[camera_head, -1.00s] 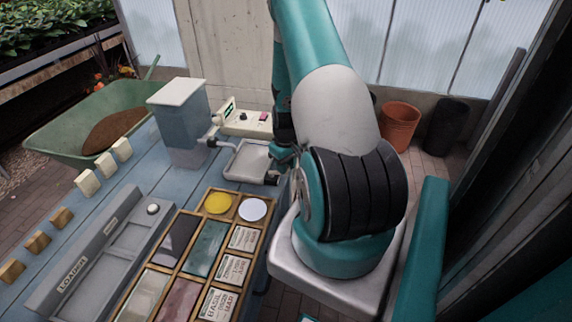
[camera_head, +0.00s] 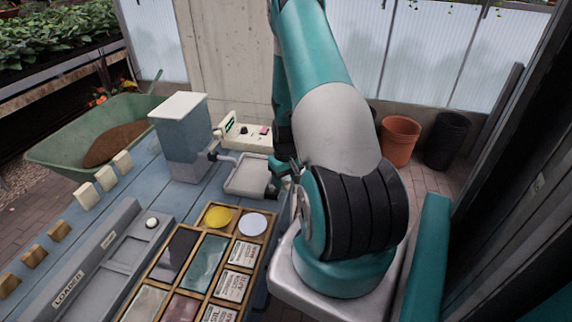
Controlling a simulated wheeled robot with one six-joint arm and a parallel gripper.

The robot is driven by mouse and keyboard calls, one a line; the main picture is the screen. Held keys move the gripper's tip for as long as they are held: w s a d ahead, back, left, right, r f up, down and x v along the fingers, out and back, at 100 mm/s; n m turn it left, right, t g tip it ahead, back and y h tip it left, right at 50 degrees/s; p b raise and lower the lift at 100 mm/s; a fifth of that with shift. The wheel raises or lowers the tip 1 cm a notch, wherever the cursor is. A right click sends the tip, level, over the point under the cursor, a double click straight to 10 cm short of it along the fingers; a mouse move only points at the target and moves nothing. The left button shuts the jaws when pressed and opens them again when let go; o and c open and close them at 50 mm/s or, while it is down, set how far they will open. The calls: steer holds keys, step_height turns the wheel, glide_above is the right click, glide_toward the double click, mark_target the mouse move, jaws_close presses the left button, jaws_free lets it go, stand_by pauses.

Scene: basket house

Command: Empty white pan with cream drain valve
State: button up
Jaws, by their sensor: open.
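A shallow white pan (camera_head: 248,176) sits on the blue-grey table beside a tall grey-blue tank with a pale lid (camera_head: 181,130). A short spout or valve (camera_head: 217,153) sticks out from the tank toward the pan; I cannot make out a cream drain valve for certain. My gripper (camera_head: 281,174) is at the pan's right edge, open, largely hidden behind my arm. I cannot tell whether it touches the pan. The pan's contents are not clear.
A cream control box (camera_head: 247,136) stands behind the pan. A wooden sorting tray (camera_head: 199,260) and a grey loader (camera_head: 98,262) fill the table's front. Cream blocks (camera_head: 104,178) stand at left. A green wheelbarrow (camera_head: 65,150) holds soil beyond the table.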

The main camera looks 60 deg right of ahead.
mark_target(286, 182)
step_height(286, 182, up, 17)
steer(key=b, duration=0.2)
stand_by(0.6)
steer(key=w+a+r+n+y, duration=0.1)
steer(key=w+a+r+n, duration=0.15)
steer(key=a, duration=0.55)
steer(key=w+a+r+n+t, duration=0.1)
steer(key=a+r+n, duration=0.15)
steer(key=a, duration=0.65)
steer(key=w+a+r+n+y, duration=0.15)
steer(key=a+r, duration=0.25)
steer(key=a, duration=0.4)
steer(key=s+a+r+n+y, duration=0.1)
steer(key=s+a+r+n, duration=0.1)
steer(key=s+a, duration=0.4)
steer(key=s+a+r+n+g, duration=0.1)
steer(key=s+a+n, duration=0.3)
steer(key=a, duration=0.9)
steer(key=s+r, duration=0.1)
steer(key=s, duration=0.2)
steer(key=shift+s+a+r+y, duration=0.15)
steer(key=shift+s+a+y, duration=0.15)
steer(key=shift+a+y, duration=0.1)
steer(key=shift+n, duration=0.25)
